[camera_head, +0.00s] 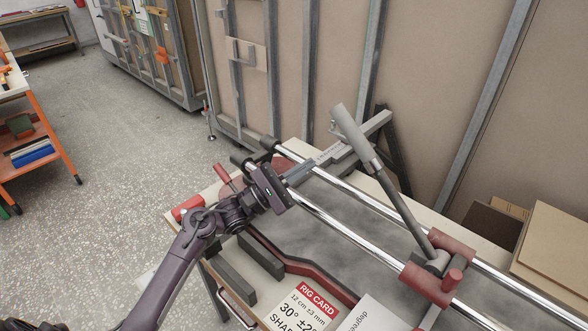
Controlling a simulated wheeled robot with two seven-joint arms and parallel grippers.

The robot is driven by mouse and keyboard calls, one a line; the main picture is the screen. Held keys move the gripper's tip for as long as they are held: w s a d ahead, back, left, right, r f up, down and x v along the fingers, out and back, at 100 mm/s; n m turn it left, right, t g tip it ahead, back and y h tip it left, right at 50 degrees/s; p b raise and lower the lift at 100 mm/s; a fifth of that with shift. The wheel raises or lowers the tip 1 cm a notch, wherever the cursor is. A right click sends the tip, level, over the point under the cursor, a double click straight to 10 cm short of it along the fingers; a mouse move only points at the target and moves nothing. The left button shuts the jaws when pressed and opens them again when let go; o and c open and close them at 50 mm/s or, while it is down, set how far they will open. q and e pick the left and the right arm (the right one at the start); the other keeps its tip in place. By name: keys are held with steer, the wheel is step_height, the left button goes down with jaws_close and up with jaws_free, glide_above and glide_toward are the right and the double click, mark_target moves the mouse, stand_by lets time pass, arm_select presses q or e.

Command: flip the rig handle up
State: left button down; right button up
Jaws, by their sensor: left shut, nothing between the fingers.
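The rig handle (354,139) has a thick grey grip on a dark lever. The lever slants from the upper left down to its pivot at the red carriage (427,284). The carriage sits across two shiny rails (338,228) on the bench-top rig. My left gripper (290,181) is shut and empty. It is over the left end of the rails, to the left of and lower in the picture than the grip, apart from it. The picture does not show clearly whether its fingers touch the grey bar (330,156) beside them. My right gripper is not in view.
A rig card (302,309) and another white sheet (370,315) lie at the bench front. Dark blocks (260,255) lie beside them. Cardboard boxes (555,245) stand at the right. A framed wall panel (412,90) rises behind the bench. The floor (105,150) at left is open.

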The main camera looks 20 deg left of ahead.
arm_select(q)
steer(key=w+d+r+p, duration=0.3)
steer(key=d+r, duration=0.2)
steer(key=shift+d, duration=0.4)
steer(key=shift+r, duration=0.15)
